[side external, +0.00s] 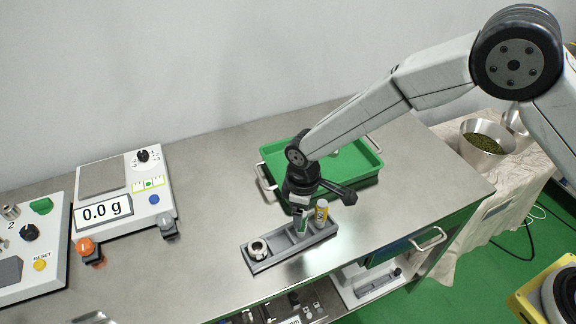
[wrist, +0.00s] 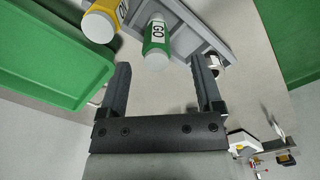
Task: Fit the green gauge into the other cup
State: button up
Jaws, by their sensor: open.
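The green gauge (side external: 302,222), marked GO in the wrist view (wrist: 156,46), stands in the grey rack (side external: 272,262). The yellow gauge (side external: 321,211) stands right beside it, at the rack's right end; it also shows in the wrist view (wrist: 100,22). At the rack's left end is a round white piece (side external: 258,249) with a dark centre; I cannot tell if it is a cup. My gripper (wrist: 160,64) is open, with the green gauge's end ahead of the gap between its fingers. In the side view my gripper hides part of the rack's back.
A green tray (side external: 366,152) with handles lies behind the rack, close to my gripper. A scale (side external: 125,194) reading 0.0 g and a control panel (side external: 30,240) stand at left. The bench between scale and rack is clear.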

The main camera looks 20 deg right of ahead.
jog(key=shift+w+d+f, duration=0.1)
jog(key=shift+f, duration=2.5)
grip_shut()
